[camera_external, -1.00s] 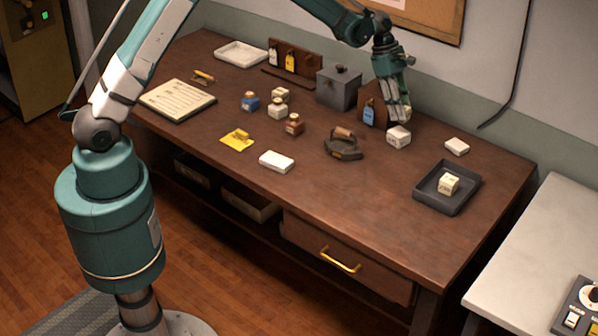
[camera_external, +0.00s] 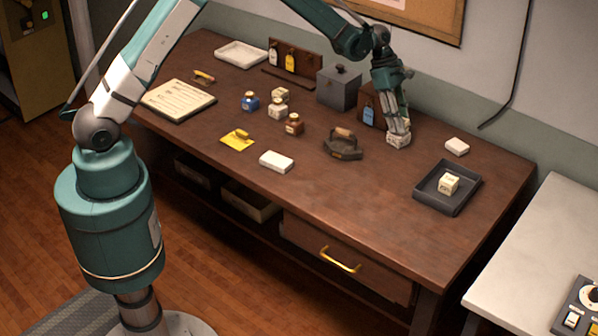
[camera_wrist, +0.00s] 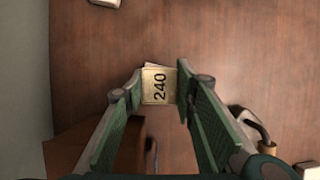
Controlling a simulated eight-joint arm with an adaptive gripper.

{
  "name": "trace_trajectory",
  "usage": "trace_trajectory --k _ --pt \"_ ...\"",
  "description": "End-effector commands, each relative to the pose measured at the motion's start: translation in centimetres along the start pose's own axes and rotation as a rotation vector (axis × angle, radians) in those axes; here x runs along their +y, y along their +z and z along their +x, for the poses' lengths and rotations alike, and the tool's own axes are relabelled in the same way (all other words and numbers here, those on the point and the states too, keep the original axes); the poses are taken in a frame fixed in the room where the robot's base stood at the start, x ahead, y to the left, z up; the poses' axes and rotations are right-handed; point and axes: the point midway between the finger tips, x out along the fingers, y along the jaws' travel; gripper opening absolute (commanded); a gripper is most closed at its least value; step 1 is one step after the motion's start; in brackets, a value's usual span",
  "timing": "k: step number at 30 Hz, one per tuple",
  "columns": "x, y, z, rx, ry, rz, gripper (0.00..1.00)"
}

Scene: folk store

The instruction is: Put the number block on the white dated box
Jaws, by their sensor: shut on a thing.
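A cream number block (camera_wrist: 159,88) marked "240" sits between the fingertips of my gripper (camera_wrist: 160,84) in the wrist view. A pale edge shows just behind it; I cannot tell whether this is the block's side or another thing. In the external view my gripper (camera_external: 397,128) points down, shut on the pale block low at the table, its fingers covering the upper part. No date can be read on any white box. Flat white boxes lie near the back right (camera_external: 457,146) and at the front middle (camera_external: 276,161).
An iron (camera_external: 343,145) stands left of my gripper. A wooden stand with a blue tag (camera_external: 369,115) and a grey box (camera_external: 338,90) are close behind-left. A dark tray (camera_external: 428,201) holding a cream block (camera_external: 448,183) lies front-right.

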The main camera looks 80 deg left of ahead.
Motion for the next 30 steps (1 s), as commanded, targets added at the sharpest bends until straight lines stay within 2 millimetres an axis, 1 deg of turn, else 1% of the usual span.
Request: trace_trajectory --k 7,12,13,15,16,30 --pt "0.01 0.00 0.02 0.000 0.000 0.000 0.16" --pt "0.02 -0.15 0.39 0.000 0.000 0.000 0.16" --pt "0.02 -0.13 0.31 0.000 0.000 0.000 0.32" --pt "0.02 -0.11 0.28 0.000 0.000 0.000 0.41" --pt "0.02 -0.10 0.27 0.000 0.000 0.000 0.43" --pt "0.02 0.00 0.00 0.000 0.000 0.000 0.43"
